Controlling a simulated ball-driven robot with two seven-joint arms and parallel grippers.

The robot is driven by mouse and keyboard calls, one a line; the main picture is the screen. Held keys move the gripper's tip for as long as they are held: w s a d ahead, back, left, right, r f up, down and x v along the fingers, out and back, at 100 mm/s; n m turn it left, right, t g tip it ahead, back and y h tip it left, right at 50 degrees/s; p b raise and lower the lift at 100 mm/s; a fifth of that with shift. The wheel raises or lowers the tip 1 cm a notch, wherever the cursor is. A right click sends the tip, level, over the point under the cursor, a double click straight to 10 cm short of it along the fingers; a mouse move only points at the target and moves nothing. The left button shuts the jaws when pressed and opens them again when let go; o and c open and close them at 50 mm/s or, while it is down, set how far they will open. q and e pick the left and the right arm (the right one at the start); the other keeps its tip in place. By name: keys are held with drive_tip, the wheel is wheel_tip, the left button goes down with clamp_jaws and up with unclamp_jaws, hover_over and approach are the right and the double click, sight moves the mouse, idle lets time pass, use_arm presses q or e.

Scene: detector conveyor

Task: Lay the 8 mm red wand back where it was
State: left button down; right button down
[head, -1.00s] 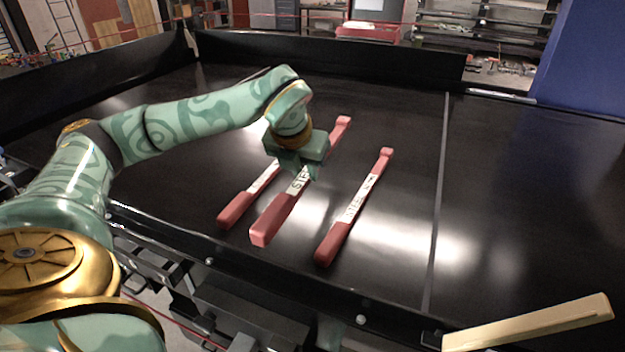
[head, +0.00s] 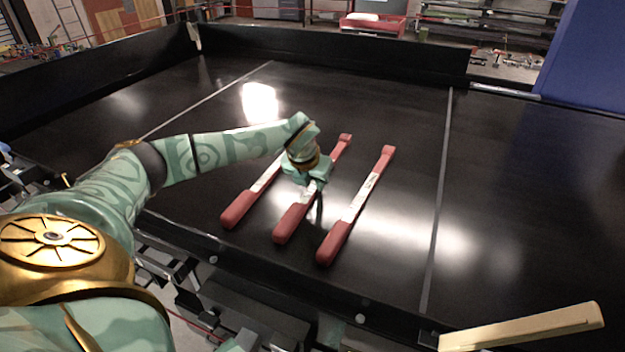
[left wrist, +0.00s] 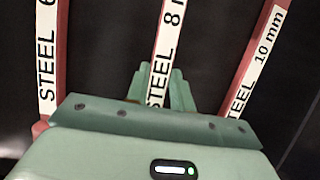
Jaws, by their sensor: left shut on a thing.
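The 8 mm red wand (head: 290,226) has a red handle, a white label and a red tip. It lies between two similar wands, roughly parallel to them, and looks on or very close to the black belt. In the left wrist view its label (left wrist: 168,45) reads "STEEL 8". My left gripper (head: 311,188) is shut on it at the label part, hiding some of the label; its fingers (left wrist: 160,88) also show in the left wrist view. My right gripper is not in view.
A wand marked 6 (head: 240,208) lies to the left, and the 10 mm wand (head: 335,243) to the right. The black belt (head: 400,120) is otherwise clear around them. A beige bar (head: 525,327) is at the lower right.

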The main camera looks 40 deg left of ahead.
use_arm(q)
drive_tip(key=c, duration=1.2)
unclamp_jaws()
drive_tip(key=b+v, duration=0.1)
drive_tip(key=v, duration=1.1)
